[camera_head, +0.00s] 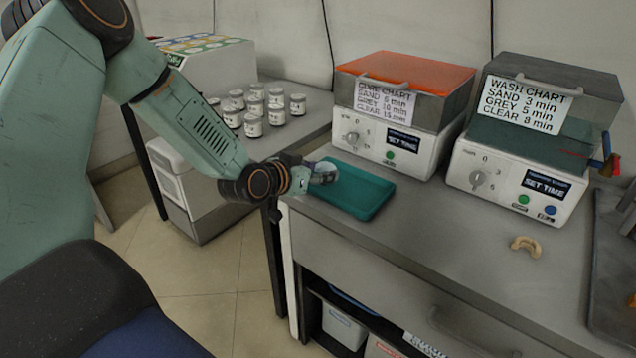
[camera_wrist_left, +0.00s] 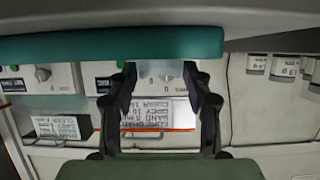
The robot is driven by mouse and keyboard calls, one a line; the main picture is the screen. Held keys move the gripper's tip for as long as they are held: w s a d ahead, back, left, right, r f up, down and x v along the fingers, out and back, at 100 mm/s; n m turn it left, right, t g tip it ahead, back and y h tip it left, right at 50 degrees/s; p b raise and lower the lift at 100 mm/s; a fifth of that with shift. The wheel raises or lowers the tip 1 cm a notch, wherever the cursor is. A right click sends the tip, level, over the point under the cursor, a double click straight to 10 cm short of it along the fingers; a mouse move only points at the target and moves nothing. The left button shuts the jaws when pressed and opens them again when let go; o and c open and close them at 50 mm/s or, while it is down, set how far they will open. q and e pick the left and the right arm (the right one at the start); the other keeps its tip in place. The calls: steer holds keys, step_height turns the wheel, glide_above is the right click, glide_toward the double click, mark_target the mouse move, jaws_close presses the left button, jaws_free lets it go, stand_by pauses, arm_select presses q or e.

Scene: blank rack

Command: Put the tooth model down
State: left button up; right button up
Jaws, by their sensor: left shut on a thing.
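My left gripper (camera_head: 322,172) is shut on a small pale, see-through thing, which I take to be the tooth model (camera_wrist_left: 160,69). Its shape is mostly hidden by the fingers. The gripper is over the left end of a teal tray (camera_head: 362,195) on the grey bench; I cannot tell whether the model touches the tray. In the left wrist view the tray (camera_wrist_left: 110,44) crosses the top, just beyond the fingertips. A second, beige arch-shaped tooth model (camera_head: 526,246) lies on the bench to the right. My right gripper is not in view.
A cure unit (camera_head: 385,143) and a wash unit (camera_head: 510,185), each with a chart, stand behind the tray. Several lidded jars (camera_head: 254,128) stand on the left table. A dark tray (camera_head: 612,270) lies at the right edge. The bench's front middle is clear.

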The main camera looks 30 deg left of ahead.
arm_select(q)
steer(key=shift+d+f, duration=0.1)
steer(key=shift+f, duration=0.8)
steer(key=shift+d+f+b, duration=0.1)
steer(key=shift+f+b, duration=0.05)
steer(key=shift+b, duration=0.2)
steer(key=shift+w, duration=0.15)
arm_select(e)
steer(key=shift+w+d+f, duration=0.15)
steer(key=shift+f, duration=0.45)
arm_select(q)
steer(key=shift+f, duration=0.1)
steer(key=o, duration=0.8)
steer(key=shift+o, duration=0.2)
